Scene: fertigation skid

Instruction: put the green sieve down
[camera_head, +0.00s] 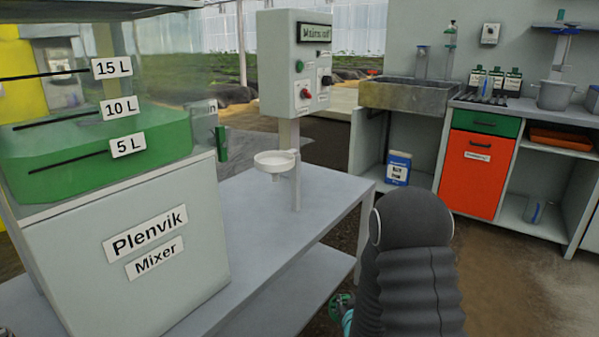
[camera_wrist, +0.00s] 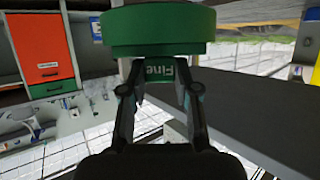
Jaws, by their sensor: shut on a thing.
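The green sieve (camera_wrist: 158,28) fills the top middle of the wrist view. It has a wide round rim and a narrower part below, labelled "Fine". My gripper (camera_wrist: 160,88) is shut on this labelled part, with a finger on each side. In the head view my dark arm (camera_head: 415,265) stands at the lower middle right, and I cannot make out the gripper or sieve clearly there.
The grey bench (camera_head: 285,215) has clear top space beside the Plenvik mixer (camera_head: 145,250). A white ring holder (camera_head: 275,160) sits on the post below the control box (camera_head: 295,65). An orange-fronted cabinet (camera_head: 475,175) and a sink (camera_head: 405,97) stand behind.

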